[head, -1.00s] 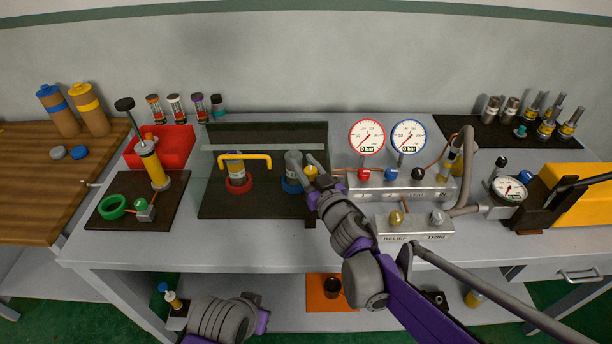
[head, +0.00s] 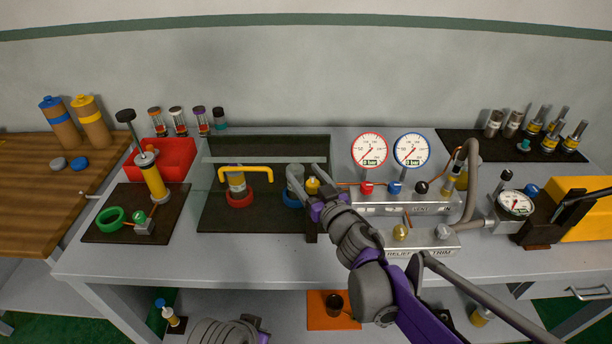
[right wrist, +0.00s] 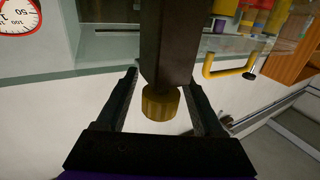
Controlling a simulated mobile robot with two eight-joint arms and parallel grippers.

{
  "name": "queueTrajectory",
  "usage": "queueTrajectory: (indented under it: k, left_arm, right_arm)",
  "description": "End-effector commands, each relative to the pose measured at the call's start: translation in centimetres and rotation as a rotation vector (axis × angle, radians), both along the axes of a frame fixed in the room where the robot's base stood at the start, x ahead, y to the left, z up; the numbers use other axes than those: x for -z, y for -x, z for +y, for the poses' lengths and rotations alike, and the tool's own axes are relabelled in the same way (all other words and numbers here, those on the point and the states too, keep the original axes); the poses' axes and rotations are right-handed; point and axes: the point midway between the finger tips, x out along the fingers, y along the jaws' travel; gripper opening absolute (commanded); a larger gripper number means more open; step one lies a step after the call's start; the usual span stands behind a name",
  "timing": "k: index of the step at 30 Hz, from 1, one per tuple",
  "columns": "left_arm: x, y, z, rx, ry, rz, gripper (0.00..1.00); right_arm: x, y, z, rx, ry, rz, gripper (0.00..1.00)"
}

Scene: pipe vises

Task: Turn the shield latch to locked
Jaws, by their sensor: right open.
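The shield is a clear panel (head: 265,147) with a yellow bar handle (head: 246,169), standing over a dark base on the bench. The latch shows as a gold knob (head: 312,185) at the shield's right side. In the right wrist view the gold knob (right wrist: 160,104) sits at the end of a dark post (right wrist: 165,45). My right gripper (right wrist: 159,80) is open, with one finger on each side of the post and knob. Gaps show between the knob and both fingers.
Two gauges (head: 369,150) and a valve block (head: 405,208) stand right of the latch. Inside the shield area are a red-ringed fitting (head: 239,197) and a blue-ringed fitting (head: 294,190). A red bin (head: 172,158) stands left.

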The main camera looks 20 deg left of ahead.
Motion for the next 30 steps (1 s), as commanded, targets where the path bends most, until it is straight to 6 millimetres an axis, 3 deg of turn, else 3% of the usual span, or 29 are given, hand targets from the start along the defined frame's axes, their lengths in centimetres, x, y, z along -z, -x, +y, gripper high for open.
queueTrajectory:
  k: [5, 18, 30]
  left_arm:
    - [0.2, 0.0, 0.0, 0.0, 0.0, 0.001, 0.0]
    - [0.7, 0.1, 0.0, 0.0, 0.0, 0.002, 0.0]
    - [0.7, 0.1, 0.0, 0.0, 0.0, 0.002, 0.0]
  right_arm:
    - [0.0, 1.1, -1.0, 0.001, 0.0, 0.0, 0.69]
    - [0.0, 7.0, -6.5, 0.001, 0.0, 0.0, 0.69]
    - [0.0, 7.9, -7.3, 0.0, 0.0, 0.0, 0.69]
